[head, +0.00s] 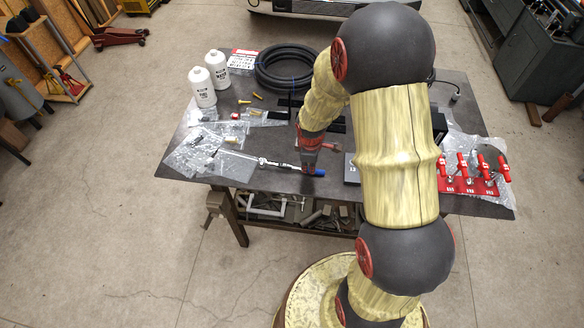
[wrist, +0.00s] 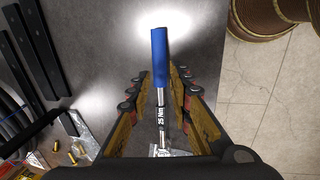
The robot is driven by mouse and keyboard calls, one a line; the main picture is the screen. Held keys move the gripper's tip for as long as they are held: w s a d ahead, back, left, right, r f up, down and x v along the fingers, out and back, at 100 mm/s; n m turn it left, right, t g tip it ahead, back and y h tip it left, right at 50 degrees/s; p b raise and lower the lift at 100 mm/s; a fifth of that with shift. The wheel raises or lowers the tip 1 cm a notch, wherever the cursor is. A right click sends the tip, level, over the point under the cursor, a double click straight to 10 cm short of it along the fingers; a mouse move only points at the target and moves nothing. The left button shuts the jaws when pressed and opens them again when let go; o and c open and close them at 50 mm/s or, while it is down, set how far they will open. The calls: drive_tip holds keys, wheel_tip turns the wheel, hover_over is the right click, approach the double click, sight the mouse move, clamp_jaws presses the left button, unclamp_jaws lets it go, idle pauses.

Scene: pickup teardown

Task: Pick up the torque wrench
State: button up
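The torque wrench has a blue handle and a silver shaft marked "25 Nm". It lies on the dark workbench (head: 330,190) near the front edge, shaft (head: 275,163) to the left and blue handle end to the right. In the wrist view its blue handle (wrist: 159,57) points up the picture, and the lower shaft runs down toward the palm and is partly hidden. My gripper (head: 310,172) points down over the wrench beside the blue handle. In the wrist view my gripper (wrist: 160,78) is open, one finger on each side of the shaft, with gaps showing.
Left of the wrench lie clear plastic bags (head: 195,150) and small brass fittings (head: 257,97). Two white bottles (head: 203,87) and a black hose coil (head: 285,67) stand behind. Red-handled tools (head: 468,172) lie at the right. Black bars (wrist: 38,50) lie near the gripper.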

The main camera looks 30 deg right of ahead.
drive_tip(key=f, duration=0.4)
drive_tip(key=shift+w+d+b, duration=0.25)
drive_tip(key=shift+w+b, duration=0.05)
drive_tip(key=shift+w, duration=0.05)
drive_tip(key=shift+c, duration=1.2)
clamp_jaws()
drive_tip(key=shift+r, duration=0.1)
